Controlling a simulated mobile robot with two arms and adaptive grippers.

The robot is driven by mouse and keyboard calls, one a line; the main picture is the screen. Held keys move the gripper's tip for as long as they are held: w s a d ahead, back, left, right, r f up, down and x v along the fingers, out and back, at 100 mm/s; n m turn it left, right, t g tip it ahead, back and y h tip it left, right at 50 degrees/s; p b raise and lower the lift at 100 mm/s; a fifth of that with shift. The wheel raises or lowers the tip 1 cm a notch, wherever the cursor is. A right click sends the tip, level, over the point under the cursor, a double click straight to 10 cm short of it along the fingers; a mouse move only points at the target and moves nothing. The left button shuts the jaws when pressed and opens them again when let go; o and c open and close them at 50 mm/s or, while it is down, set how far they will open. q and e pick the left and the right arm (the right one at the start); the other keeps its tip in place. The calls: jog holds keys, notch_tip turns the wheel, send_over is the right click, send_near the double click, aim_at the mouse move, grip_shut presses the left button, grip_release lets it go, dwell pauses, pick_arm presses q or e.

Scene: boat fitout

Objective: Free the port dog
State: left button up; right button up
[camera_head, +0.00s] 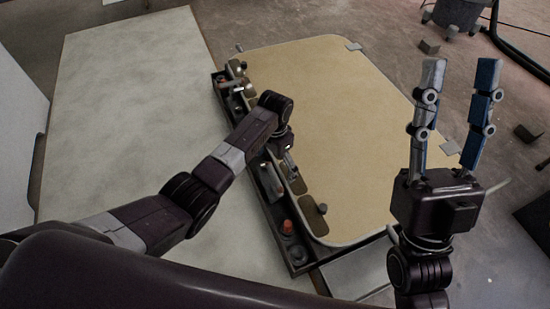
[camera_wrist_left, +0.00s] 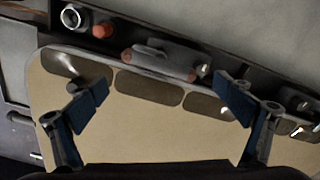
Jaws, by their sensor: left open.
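A tan hatch panel (camera_head: 335,110) with a pale rim lies on the floor area, a dark rail (camera_head: 262,205) along its left edge. Brown plates sit along that edge; one at the near end carries a small lever (camera_head: 322,208), also in the left wrist view (camera_wrist_left: 65,65). More metal levers (camera_head: 236,87) sit at the far end. I cannot tell which one is the port dog. My left gripper (camera_head: 287,155) is over the panel's rail-side edge; its fingers (camera_wrist_left: 161,84) are apart and empty in the wrist view. My right gripper (camera_head: 460,63) is open and empty, right of the panel.
The rail carries a grey handle bar (camera_wrist_left: 160,62), a red knob (camera_wrist_left: 103,30) and a round ring fitting (camera_wrist_left: 72,17). A pale board (camera_head: 125,100) lies left of the rail. Small dark blocks (camera_head: 428,46) lie on the floor to the right.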

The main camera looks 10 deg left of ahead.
pick_arm(q)
jog(key=shift+r, duration=1.8)
